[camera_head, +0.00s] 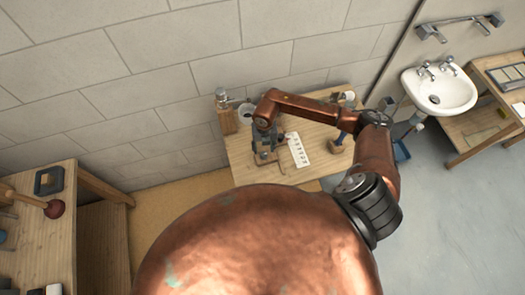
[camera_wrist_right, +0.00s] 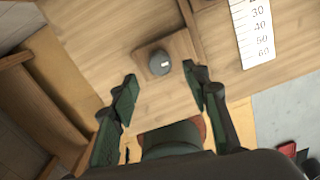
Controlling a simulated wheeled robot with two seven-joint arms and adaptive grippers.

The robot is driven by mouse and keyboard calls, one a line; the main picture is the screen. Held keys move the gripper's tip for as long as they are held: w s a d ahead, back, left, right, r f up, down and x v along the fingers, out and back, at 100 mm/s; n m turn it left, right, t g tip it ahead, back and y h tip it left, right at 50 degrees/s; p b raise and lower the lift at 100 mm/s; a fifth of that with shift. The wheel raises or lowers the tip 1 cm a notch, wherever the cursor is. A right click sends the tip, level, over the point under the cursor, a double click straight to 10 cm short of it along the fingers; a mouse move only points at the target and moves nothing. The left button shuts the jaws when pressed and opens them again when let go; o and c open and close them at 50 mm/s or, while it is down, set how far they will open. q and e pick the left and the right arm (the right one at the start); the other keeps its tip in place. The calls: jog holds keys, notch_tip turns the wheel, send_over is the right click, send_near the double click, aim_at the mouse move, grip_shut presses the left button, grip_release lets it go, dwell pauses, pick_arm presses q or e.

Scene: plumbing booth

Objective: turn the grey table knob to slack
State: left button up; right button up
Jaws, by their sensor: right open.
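The grey table knob (camera_wrist_right: 159,63) is a dark grey round cap with a small white mark on its right side. It sits on a square wooden block (camera_wrist_right: 146,72) on the wooden table. My right gripper (camera_wrist_right: 160,80) is open, its two dark green fingers spread left and right of the knob, with gaps to it. The knob lies just beyond the fingertips in the right wrist view; I cannot tell the height between them. In the head view my right gripper (camera_head: 266,142) is over the table, and I cannot make out the knob there. My left gripper is out of view.
A white numbered strip (camera_wrist_right: 253,32) lies right of the knob, also seen in the head view (camera_head: 299,151). A sink (camera_head: 440,92) hangs farther right.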

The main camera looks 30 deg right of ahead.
aim_at(264, 154)
notch_tip(264, 154, down, 4)
jog(key=shift+f, duration=0.65)
jog(key=c, duration=1.2)
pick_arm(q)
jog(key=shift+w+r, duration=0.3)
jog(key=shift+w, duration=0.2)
pick_arm(e)
jog(key=shift+o, duration=0.2)
